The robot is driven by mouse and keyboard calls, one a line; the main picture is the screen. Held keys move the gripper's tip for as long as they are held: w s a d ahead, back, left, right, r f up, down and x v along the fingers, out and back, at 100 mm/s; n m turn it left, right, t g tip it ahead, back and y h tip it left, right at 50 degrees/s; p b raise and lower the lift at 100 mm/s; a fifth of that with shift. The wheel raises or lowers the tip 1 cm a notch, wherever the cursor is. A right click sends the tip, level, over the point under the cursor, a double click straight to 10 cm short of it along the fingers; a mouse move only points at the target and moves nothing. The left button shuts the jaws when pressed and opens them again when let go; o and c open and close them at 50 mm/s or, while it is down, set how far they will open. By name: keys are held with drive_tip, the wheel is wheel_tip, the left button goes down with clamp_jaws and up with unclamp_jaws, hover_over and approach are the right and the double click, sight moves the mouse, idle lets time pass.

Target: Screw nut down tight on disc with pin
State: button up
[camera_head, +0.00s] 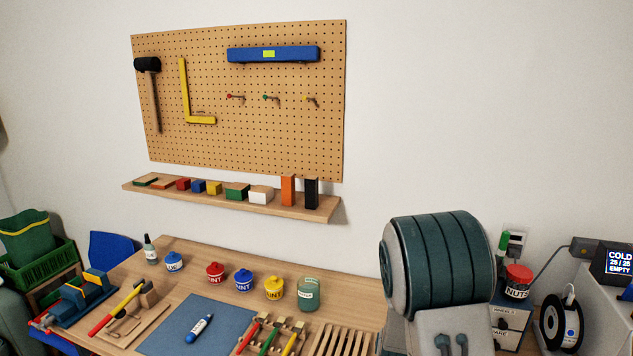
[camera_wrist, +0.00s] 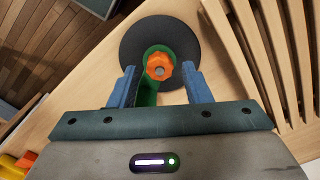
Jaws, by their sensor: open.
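In the wrist view an orange lobed nut (camera_wrist: 163,59) sits at the middle of a dark round disc (camera_wrist: 205,40). A grey pin end (camera_wrist: 160,71) shows in the nut's centre. A green part (camera_wrist: 147,94) shows around and below the nut. My gripper (camera_wrist: 159,68) is open, with one blue finger on each side of the nut and gaps between. I cannot tell how far down the nut sits or how high the fingers are above the disc. In the head view the disc and nut are not seen, and my arm covers that part of the bench.
Wooden slats (camera_wrist: 271,50) stand close to the disc's right. The bench holds a blue mat (camera_head: 180,325), paint pots (camera_head: 244,281), a glass jar (camera_head: 309,294) and a nuts jar (camera_head: 517,283). A pegboard (camera_head: 240,130) hangs behind.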

drive_tip(key=shift+r+p, duration=2.1)
drive_tip(key=shift+r, duration=0.8)
drive_tip(key=shift+r, duration=0.15)
drive_tip(key=s+r+n+t+b, duration=0.2)
drive_tip(key=s+r+n+b, duration=0.1)
drive_tip(key=s+r+n, duration=0.2)
drive_tip(key=s+r+n+t+b, duration=0.1)
drive_tip(key=s+r+n+b, duration=0.1)
drive_tip(key=s+r+n, duration=0.3)
drive_tip(key=s+r, duration=0.4)
drive_tip(key=r, duration=0.4)
drive_tip(key=shift+s+r+t+b, duration=0.2)
drive_tip(key=shift+r+t+b, duration=0.2)
